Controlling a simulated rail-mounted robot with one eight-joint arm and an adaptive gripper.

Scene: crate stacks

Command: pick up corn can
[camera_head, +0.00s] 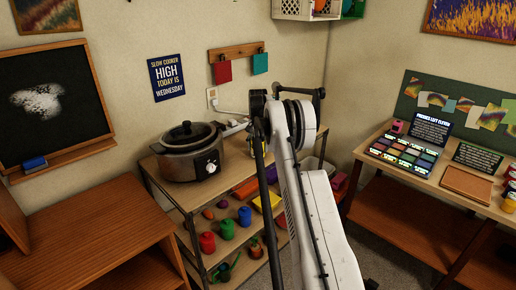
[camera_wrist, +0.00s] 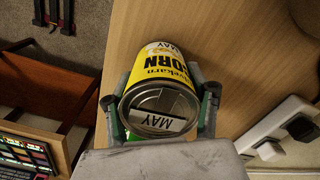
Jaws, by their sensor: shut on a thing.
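The corn can (camera_wrist: 158,68) has a yellow label reading "CORN" and "MAY". In the wrist view its metal end faces the camera. My gripper (camera_wrist: 163,103) is shut on it, one finger on each side. The can is over or on a light wooden surface (camera_wrist: 225,35); I cannot tell whether it touches it.
A slow cooker (camera_head: 190,150) stands on a shelf rack with coloured containers below. At right a table (camera_head: 440,195) holds a colour display, a wooden block and several cans (camera_head: 510,186). In the wrist view a white plug (camera_wrist: 275,125) is close at right.

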